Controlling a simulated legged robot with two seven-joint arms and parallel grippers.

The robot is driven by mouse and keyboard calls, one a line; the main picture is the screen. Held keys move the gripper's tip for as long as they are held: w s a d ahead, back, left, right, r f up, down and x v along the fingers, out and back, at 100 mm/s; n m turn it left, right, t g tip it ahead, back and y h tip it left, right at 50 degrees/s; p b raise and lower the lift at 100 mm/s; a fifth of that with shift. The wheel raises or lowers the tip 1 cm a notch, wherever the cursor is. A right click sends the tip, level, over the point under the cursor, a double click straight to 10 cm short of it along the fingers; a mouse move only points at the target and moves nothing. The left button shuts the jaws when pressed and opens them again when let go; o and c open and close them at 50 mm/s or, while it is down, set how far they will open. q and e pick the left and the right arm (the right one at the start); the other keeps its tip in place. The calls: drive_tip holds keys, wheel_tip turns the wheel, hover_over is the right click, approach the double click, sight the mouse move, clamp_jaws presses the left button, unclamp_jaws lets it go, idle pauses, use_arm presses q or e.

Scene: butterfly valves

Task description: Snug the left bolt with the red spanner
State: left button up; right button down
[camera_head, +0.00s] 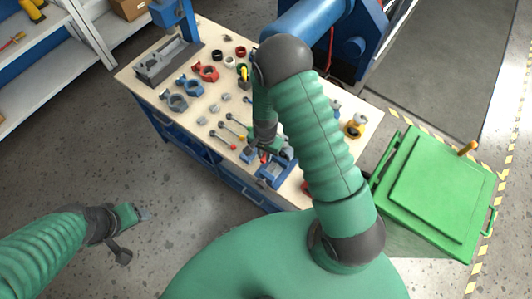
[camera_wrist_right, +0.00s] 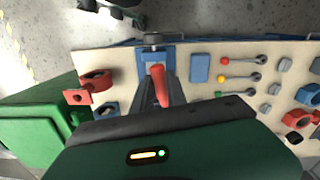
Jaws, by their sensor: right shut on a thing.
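My right gripper (camera_wrist_right: 159,78) is shut on a red handle (camera_wrist_right: 161,92), which shows between its grey fingers in the wrist view. In the head view the right gripper (camera_head: 266,147) is over the near edge of the bench, beside a blue fixture (camera_head: 272,175). The far end of the red handle is by a grey round part (camera_wrist_right: 153,39) at this fixture. Whether a spanner head sits on a bolt there cannot be told; the left bolt is not clear. A spanner with a red end (camera_wrist_right: 240,61) lies on the bench. My left gripper (camera_head: 140,214) is over the floor, apart from everything; its jaws are too small to judge.
Spanners with yellow (camera_wrist_right: 240,77) and green (camera_wrist_right: 235,95) ends lie beside the red-ended one. Red and blue clamp-like parts (camera_head: 205,71) and small grey pieces are on the bench. A green bin (camera_head: 440,190) stands right of the bench.

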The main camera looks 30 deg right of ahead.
drive_tip(key=shift+d+f, duration=0.1)
drive_tip(key=shift+d, duration=0.5)
drive_tip(key=shift+d+f+b, duration=0.15)
drive_tip(key=shift+f+b, duration=0.2)
use_arm(q)
drive_tip(key=shift+s+d+f, duration=0.1)
drive_tip(key=shift+d+f, duration=0.1)
drive_tip(key=shift+d, duration=0.3)
drive_tip(key=shift+d+f, duration=0.15)
drive_tip(key=shift+d, duration=0.3)
use_arm(e)
drive_tip(key=shift+s+d+f, duration=0.1)
drive_tip(key=shift+d+f, duration=0.15)
drive_tip(key=shift+d, duration=0.55)
use_arm(q)
drive_tip(key=shift+a+f, duration=0.1)
drive_tip(key=shift+a, duration=0.2)
use_arm(e)
drive_tip(key=shift+a, duration=0.4)
